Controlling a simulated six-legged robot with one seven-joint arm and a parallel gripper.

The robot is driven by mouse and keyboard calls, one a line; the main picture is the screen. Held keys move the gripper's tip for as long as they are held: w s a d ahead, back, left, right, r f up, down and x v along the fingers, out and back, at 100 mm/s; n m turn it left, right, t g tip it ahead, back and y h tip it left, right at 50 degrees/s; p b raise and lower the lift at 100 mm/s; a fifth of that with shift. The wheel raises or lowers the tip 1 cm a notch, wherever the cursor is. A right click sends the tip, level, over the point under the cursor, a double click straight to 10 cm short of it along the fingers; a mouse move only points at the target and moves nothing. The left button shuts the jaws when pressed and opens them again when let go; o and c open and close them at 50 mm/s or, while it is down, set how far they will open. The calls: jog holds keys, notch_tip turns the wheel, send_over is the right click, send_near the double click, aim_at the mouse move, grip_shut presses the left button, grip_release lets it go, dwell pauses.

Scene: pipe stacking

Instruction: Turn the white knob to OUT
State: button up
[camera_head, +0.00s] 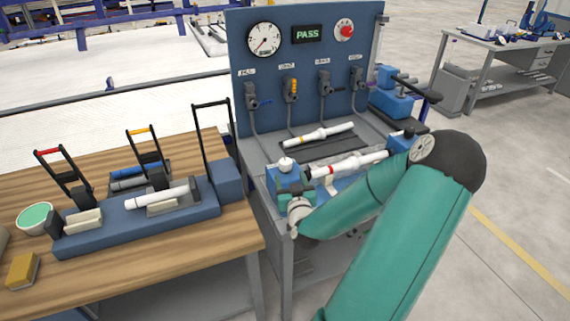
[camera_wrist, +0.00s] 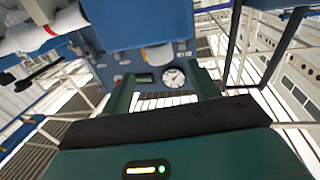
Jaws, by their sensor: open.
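A small white knob (camera_head: 286,163) sits on top of the blue clamp block (camera_head: 293,179) at the left end of the test bench. Any OUT marking is too small to read. My gripper (camera_head: 284,197) is low at the front of this block, below the knob and apart from it. In the wrist view, my gripper's two teal fingers (camera_wrist: 163,88) stand apart with nothing between them. The blue block (camera_wrist: 150,22) hangs over them at the top of that view. A white pipe with a red band (camera_head: 350,162) lies between the blue end blocks.
A second white pipe with a yellow band (camera_head: 320,134) lies on a dark tray behind. The blue panel (camera_head: 300,60) carries a gauge (camera_head: 264,40), a PASS display (camera_head: 307,34), a red knob (camera_head: 344,29) and several valves. A wooden table (camera_head: 170,245) with a blue pipe rack stands left.

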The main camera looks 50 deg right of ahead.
aim_at(287, 167)
jog(key=x, duration=0.8)
jog(key=shift+d, duration=0.15)
jog(key=shift+w, duration=0.1)
jog(key=shift+c, duration=0.4)
jog(key=c, duration=0.9)
